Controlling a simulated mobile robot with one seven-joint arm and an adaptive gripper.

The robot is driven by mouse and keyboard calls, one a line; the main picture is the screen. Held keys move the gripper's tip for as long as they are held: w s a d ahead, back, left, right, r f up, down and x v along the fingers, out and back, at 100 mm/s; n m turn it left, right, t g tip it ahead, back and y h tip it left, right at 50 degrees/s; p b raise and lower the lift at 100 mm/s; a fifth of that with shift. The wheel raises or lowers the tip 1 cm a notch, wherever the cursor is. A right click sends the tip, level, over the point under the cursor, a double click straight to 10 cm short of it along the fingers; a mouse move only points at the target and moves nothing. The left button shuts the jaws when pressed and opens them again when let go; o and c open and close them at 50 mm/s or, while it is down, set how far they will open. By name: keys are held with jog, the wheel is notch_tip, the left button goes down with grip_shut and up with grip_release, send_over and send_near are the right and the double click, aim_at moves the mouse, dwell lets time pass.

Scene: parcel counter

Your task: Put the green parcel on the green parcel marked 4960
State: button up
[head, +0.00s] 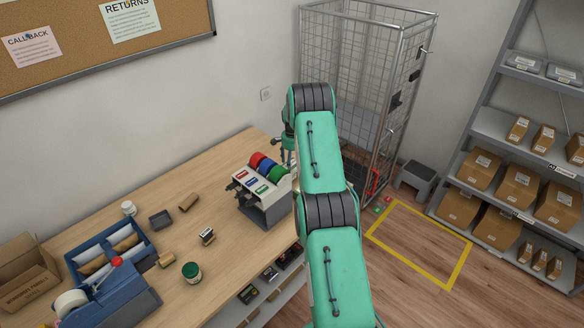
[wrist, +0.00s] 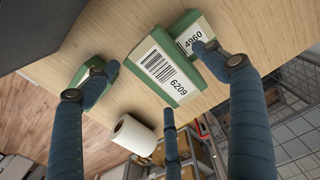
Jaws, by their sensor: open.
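In the wrist view a green parcel marked 6209 (wrist: 170,78) lies on the wooden counter, between the fingers of my gripper (wrist: 157,60). A green parcel marked 4960 (wrist: 186,24) is right up against it at the upper right; the right finger covers part of it. I cannot tell whether the two touch or overlap. Another green parcel (wrist: 81,74) is at the left, partly hidden behind the left finger; no number shows on it. My gripper is open, its fingers spread wide, holding nothing. In the head view my arm hides the parcels and most of the gripper.
A white roll (wrist: 133,134) is by the counter edge in the wrist view. In the head view a rack with coloured rolls (head: 264,196) stands on the counter (head: 165,230) left of my arm. A wire cage (head: 350,60) stands behind, shelves of boxes (head: 500,180) at right.

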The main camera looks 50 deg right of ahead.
aim_at(292, 166)
notch_tip(292, 166, up, 11)
jog(key=b, duration=0.1)
dwell(0.5)
dwell(0.5)
